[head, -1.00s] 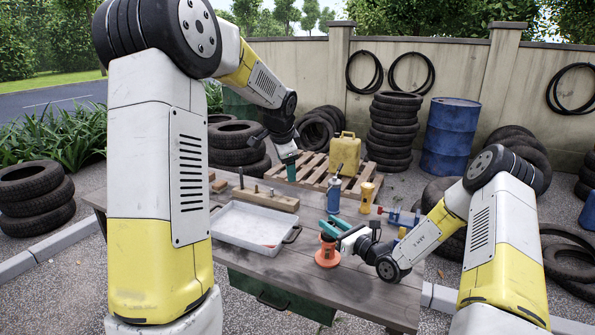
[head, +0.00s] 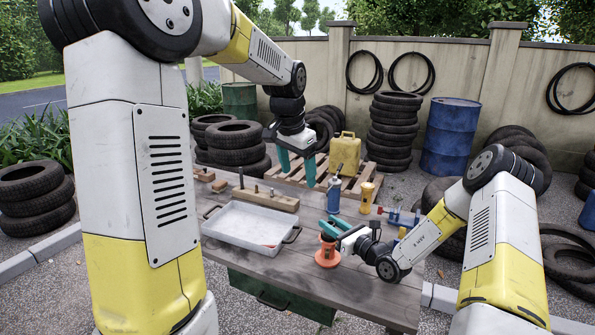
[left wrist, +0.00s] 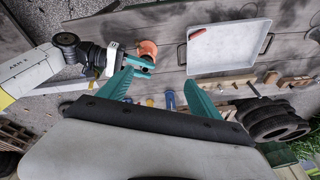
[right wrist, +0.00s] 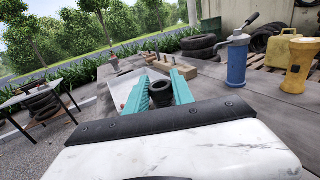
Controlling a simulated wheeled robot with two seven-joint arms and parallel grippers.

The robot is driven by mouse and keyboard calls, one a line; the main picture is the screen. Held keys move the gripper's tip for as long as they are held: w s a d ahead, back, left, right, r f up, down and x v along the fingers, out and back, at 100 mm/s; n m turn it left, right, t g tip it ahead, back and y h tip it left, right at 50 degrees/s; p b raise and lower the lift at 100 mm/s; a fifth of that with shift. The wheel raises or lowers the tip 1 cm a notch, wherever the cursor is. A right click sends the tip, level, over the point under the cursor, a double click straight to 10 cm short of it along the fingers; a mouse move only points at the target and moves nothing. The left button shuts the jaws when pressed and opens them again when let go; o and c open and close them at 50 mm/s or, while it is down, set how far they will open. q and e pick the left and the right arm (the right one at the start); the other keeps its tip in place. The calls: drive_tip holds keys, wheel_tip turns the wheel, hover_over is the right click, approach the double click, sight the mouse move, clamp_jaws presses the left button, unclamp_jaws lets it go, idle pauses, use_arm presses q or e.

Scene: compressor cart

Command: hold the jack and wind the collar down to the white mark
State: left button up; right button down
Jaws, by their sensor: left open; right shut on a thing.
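The jack (head: 327,257) has an orange flared base and stands upright on the table. My right gripper (head: 331,230) is shut on the jack's upper part from the right. In the right wrist view a dark round hollow top, likely the collar (right wrist: 162,87), shows between the teal fingers. The white mark cannot be made out. My left gripper (head: 297,174) is open and empty, pointing down above the far part of the table, up and left of the jack. In the left wrist view the jack (left wrist: 148,48) shows beyond the open fingers, next to my right gripper.
A grey tray (head: 236,239) lies left of the jack. A wooden block with pegs (head: 268,201) is behind the tray. A blue bottle-like tool (head: 333,196), a yellow flared object (head: 367,196) and a blue-and-red tool (head: 397,216) stand behind the jack. The table's front is clear.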

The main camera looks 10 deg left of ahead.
use_arm(q)
drive_tip(key=w+a+f+m+t+h, duration=0.1)
drive_tip(key=w+a+f+m+t, duration=0.2)
drive_tip(key=w+m, duration=0.45)
drive_tip(key=w+a+f+m+t, duration=0.15)
drive_tip(key=w+f+m, duration=0.35)
drive_tip(key=w, duration=0.5)
drive_tip(key=w+a+f+m+t+h, duration=0.1)
drive_tip(key=w+f+m+t, duration=0.25)
drive_tip(key=w+m, duration=0.4)
drive_tip(key=s+d+f+m+g+h, duration=0.25)
drive_tip(key=d+f+m+h, duration=0.25)
drive_tip(key=f+m+h, duration=0.6)
drive_tip(key=s+f+m+g+h, duration=0.2)
drive_tip(key=s+m+g, duration=0.1)
drive_tip(key=s+m, duration=0.4)
drive_tip(key=s+f+m+g+h, duration=0.2)
drive_tip(key=s+f+m+g, duration=0.1)
drive_tip(key=s+m, duration=0.3)
drive_tip(key=shift+m+t, duration=0.25)
drive_tip(key=shift+m, duration=0.05)
drive_tip(key=d, duration=0.4)
drive_tip(key=w+d, duration=0.1)
drive_tip(key=d, duration=0.7)
drive_tip(key=shift+w+d+r, duration=0.15)
drive_tip(key=shift+w+d, duration=0.05)
drive_tip(key=shift+w, duration=0.1)
drive_tip(key=c, duration=1.4)
